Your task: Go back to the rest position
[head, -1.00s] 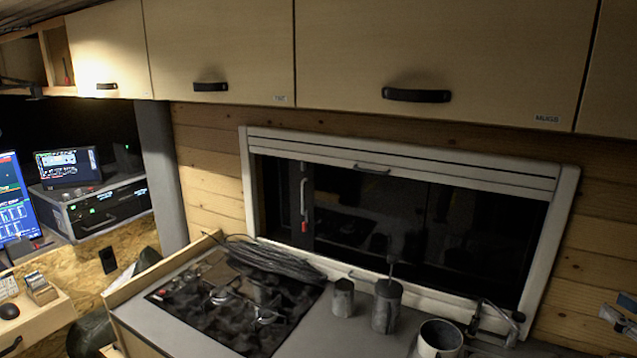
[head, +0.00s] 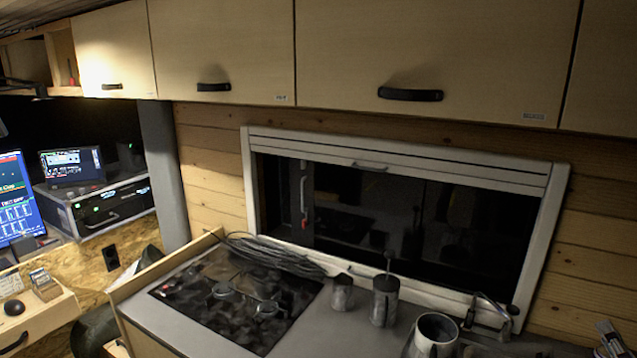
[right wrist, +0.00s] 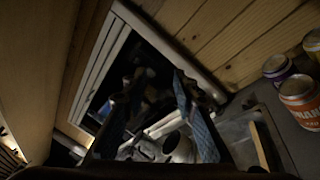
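My right gripper (head: 612,340) shows only in part at the lower right edge of the head view, above the right end of the counter. In the right wrist view its two blue-padded fingers (right wrist: 160,118) stand well apart, with nothing clearly held between them. A metal mug shows beyond the fingers, apart from them as far as I can tell. My left gripper is not in the head view.
The counter holds a hob (head: 235,300), coiled cable (head: 272,254), metal canisters (head: 385,300) and a large metal mug (head: 437,333). Cabinets (head: 420,50) hang above the window (head: 380,215). An orange can (right wrist: 300,98) and a purple can (right wrist: 278,68) stand at right in the wrist view.

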